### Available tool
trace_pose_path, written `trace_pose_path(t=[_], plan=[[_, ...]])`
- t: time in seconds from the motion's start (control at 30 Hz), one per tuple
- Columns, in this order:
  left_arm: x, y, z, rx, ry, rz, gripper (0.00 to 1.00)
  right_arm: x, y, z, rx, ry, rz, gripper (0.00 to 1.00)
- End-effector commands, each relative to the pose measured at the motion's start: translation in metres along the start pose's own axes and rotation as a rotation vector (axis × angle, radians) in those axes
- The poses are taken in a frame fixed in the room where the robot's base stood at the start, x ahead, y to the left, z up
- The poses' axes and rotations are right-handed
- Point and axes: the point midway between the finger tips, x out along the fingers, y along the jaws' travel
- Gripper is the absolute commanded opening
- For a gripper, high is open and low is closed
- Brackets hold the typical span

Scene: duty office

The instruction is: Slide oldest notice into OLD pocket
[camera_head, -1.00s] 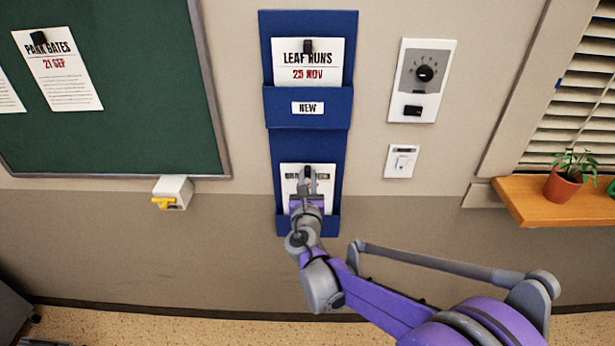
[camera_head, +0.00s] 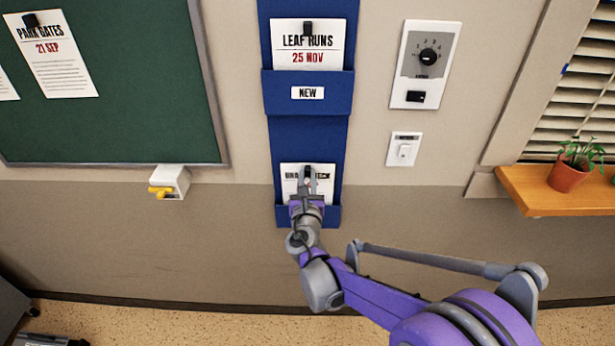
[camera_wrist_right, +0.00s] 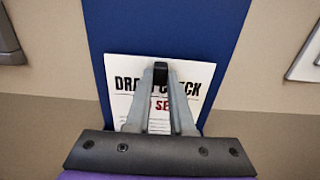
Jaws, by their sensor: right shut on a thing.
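A white notice (camera_head: 289,187) headed partly "DRA… CHECK" with red text below stands in the lower pocket (camera_head: 331,217) of the blue wall rack (camera_head: 310,133). My right gripper (camera_head: 308,174) is shut on the black clip at the notice's top middle. The right wrist view shows the gripper (camera_wrist_right: 161,76) across the notice (camera_wrist_right: 196,98), hiding part of its heading and date. The gripper and arm cover the middle of the lower pocket, and any label there is hidden. My left gripper is not in view.
The upper pocket (camera_head: 284,103), labelled NEW, holds a "LEAF RUNS 25 NOV" notice (camera_head: 327,55). A green board (camera_head: 140,100) with a "PARK GATES 21 SEP" notice (camera_head: 62,68) is left. A dial panel (camera_head: 405,82), switch (camera_head: 404,149) and plant shelf (camera_head: 535,200) are right.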

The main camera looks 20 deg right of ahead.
Motion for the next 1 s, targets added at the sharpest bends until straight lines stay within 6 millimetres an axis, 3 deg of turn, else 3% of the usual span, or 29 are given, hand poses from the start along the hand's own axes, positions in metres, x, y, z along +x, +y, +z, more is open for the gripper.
trace_pose_path(t=[0.7, 1.0], plan=[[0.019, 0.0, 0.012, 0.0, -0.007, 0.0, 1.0, 0.0, 0.0, -0.03, -0.001, 0.0, 0.0, 0.0], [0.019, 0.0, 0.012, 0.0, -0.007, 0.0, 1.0, 0.0, 0.0, -0.03, -0.001, 0.0, 0.0, 0.0]])
